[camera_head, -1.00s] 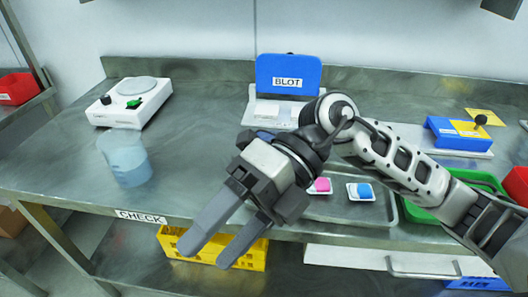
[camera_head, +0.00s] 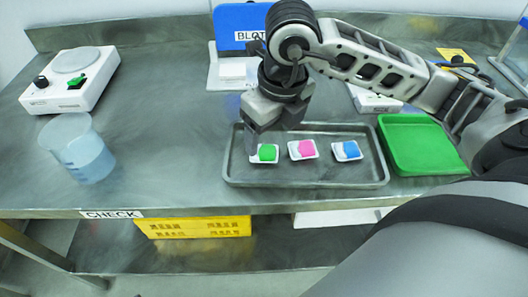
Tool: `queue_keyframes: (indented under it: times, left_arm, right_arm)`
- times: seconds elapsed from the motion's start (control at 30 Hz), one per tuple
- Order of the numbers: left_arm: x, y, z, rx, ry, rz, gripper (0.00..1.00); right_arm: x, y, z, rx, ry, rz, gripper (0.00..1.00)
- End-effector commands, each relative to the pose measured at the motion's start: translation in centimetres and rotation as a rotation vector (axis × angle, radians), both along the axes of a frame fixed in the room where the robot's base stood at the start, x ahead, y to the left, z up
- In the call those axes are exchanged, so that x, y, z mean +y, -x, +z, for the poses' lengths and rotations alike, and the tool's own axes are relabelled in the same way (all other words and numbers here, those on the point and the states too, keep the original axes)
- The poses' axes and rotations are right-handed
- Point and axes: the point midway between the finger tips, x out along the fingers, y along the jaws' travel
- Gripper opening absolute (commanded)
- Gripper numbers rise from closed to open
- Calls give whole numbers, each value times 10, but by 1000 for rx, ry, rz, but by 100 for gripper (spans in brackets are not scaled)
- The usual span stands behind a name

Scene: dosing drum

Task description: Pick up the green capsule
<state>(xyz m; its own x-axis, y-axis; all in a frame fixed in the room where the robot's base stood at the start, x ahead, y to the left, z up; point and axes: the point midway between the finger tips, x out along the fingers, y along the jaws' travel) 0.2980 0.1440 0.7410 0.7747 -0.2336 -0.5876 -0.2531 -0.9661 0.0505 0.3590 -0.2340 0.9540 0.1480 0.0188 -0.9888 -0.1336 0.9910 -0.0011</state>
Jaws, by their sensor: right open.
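The green capsule (camera_head: 267,153) lies in a small white dish at the left of the grey metal tray (camera_head: 310,181). To its right, a pink capsule (camera_head: 306,148) and a blue capsule (camera_head: 350,150) lie in white dishes of their own. My right gripper (camera_head: 259,142) is open and points down right over the green capsule's dish. One finger shows at the dish's left side and partly covers it; the other finger is hard to make out. I cannot tell whether the fingers touch the dish or capsule. My left gripper is out of view.
A green tray (camera_head: 420,171) stands right of the metal tray. A beaker with blue liquid (camera_head: 88,158) and a white device with a green switch (camera_head: 62,92) stand at left. The blue BLOT unit (camera_head: 233,24) is behind my arm. The bench between beaker and tray is clear.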

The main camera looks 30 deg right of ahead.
Motion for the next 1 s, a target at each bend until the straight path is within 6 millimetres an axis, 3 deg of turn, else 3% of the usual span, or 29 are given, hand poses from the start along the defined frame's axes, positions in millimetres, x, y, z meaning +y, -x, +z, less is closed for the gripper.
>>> queue_keyframes:
  times: [0.17,0.5,0.77,0.93,1.0]
  left_arm:
    - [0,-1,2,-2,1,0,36]
    - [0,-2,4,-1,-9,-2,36]
    - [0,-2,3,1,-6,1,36]
    - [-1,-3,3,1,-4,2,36]
    - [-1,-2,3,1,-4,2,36]
  right_arm:
    - [1,-2,-11,2,-1,-1,72]
    - [2,-14,-54,2,-1,0,72]
    - [2,-15,-56,-1,-1,1,72]
    - [2,-15,-56,-1,-1,1,27]
    - [2,-15,-56,-1,-1,1,24]
